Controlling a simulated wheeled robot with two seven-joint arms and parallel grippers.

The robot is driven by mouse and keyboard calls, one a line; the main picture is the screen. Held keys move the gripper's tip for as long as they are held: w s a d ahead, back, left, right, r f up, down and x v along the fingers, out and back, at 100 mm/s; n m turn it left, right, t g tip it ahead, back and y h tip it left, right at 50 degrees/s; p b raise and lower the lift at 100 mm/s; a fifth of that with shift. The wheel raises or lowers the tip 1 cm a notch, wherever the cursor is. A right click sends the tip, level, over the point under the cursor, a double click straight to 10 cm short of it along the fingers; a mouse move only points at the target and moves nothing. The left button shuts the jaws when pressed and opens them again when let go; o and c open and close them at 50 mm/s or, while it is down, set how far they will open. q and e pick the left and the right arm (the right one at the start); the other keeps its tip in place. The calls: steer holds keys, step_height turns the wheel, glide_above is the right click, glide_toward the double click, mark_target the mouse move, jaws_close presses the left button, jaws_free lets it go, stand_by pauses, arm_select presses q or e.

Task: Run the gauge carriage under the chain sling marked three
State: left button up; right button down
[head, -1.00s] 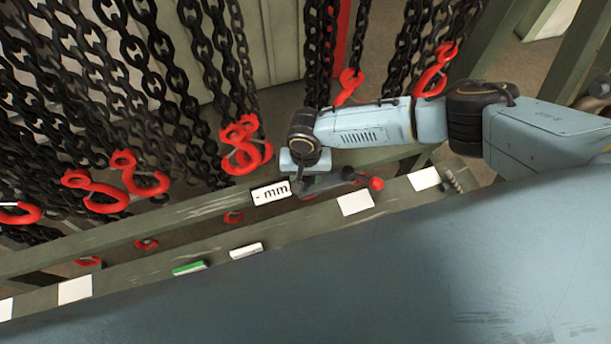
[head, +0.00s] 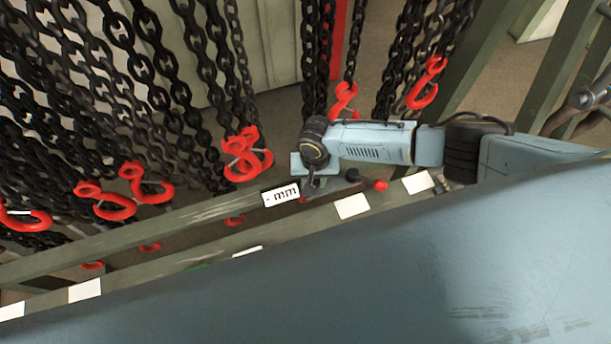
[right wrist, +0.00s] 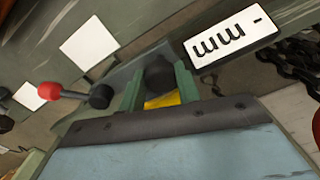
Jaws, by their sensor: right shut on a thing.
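The gauge carriage (head: 335,191) sits on the green-grey rail, with a white "- mm" display (head: 281,195) at its left and a red-knobbed lever (head: 380,185) at its right. In the right wrist view the display (right wrist: 230,38) looks upside down and shows only a dash and "mm". My right gripper (right wrist: 160,85) is shut on the carriage's black post (right wrist: 160,72). Chain slings with red hooks hang behind the rail: a hook cluster (head: 246,155) is left of the carriage, single hooks (head: 343,100) and (head: 425,83) are right of it. No sling number is readable.
Blank white plates (head: 352,206) and (head: 418,182) are fixed along the front rail, with another (head: 85,290) at left. More hooks (head: 148,183) crowd the left side. Slanted green-grey frame bars (head: 505,75) stand at right. The blue foreground is my own body.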

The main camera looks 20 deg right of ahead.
steer(key=d, duration=0.2)
steer(key=d+p, duration=0.1)
steer(key=d, duration=0.1)
steer(key=d+p, duration=0.1)
steer(key=d, duration=0.2)
steer(key=shift+w+r, duration=0.15)
steer(key=shift+w, duration=0.2)
arm_select(q)
step_height(320, 180, up, 3)
steer(key=shift+w+f, duration=0.1)
arm_select(e)
steer(key=c, duration=1.3)
jaws_free()
steer(key=shift+s, duration=0.1)
steer(key=shift+a, duration=0.1)
arm_select(q)
step_height(320, 180, up, 2)
steer(key=shift+p, duration=0.9)
arm_select(e)
step_height(320, 180, up, 13)
steer(key=shift+r, duration=0.15)
